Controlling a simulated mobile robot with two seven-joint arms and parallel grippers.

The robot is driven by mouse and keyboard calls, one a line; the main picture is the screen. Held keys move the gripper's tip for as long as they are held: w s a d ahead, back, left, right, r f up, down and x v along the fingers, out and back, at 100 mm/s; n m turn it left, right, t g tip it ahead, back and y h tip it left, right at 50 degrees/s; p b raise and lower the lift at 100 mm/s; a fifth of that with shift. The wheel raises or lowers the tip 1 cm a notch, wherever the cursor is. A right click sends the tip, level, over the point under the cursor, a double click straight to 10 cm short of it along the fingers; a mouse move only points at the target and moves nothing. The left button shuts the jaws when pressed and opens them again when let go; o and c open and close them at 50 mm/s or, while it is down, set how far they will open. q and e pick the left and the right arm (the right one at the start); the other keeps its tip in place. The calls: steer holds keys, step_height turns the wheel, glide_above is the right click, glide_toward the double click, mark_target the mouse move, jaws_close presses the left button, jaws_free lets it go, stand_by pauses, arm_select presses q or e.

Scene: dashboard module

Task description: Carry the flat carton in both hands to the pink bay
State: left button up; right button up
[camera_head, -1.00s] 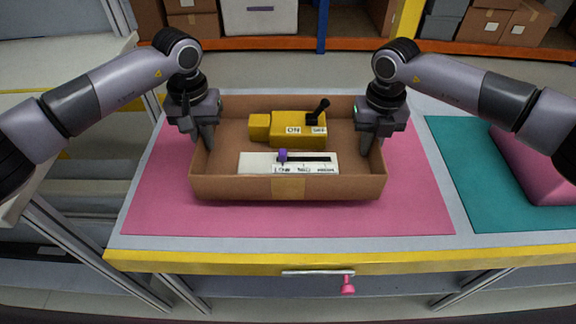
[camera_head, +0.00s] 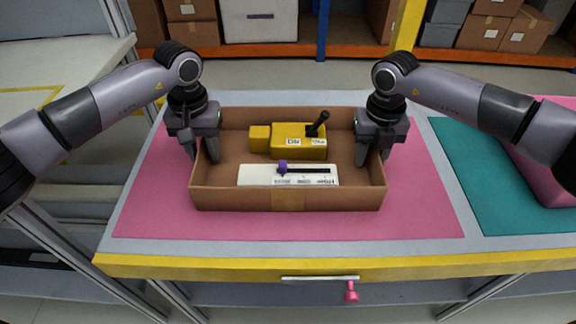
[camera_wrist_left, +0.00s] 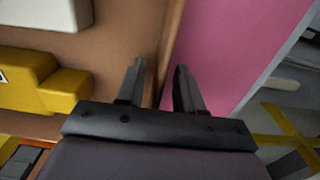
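The flat open carton (camera_head: 335,200) sits level on the pink bay (camera_head: 420,215) of the bench. In it lie a yellow switch box (camera_head: 290,141) with a black lever and a white slider panel (camera_head: 255,175) with a purple knob. My left gripper (camera_head: 199,158) straddles the carton's left wall. In the left wrist view its fingers (camera_wrist_left: 160,85) stand apart, one on each side of the wall, with gaps showing. My right gripper (camera_head: 373,161) is at the right wall, its fingers spread around it. The carton's underside is hidden.
A teal bay (camera_head: 470,205) with a pink block (camera_head: 545,165) lies to the right. The bench has a yellow front edge (camera_head: 230,265), with a pink knob (camera_head: 351,291) below. Shelves with boxes stand behind. Pink surface is free around the carton.

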arm_select(q)
step_height(320, 180, up, 12)
steer(key=shift+f, duration=0.1)
arm_select(e)
steer(key=shift+a+r, duration=0.1)
step_height(320, 180, up, 12)
steer(key=shift+f, duration=0.1)
stand_by(0.6)
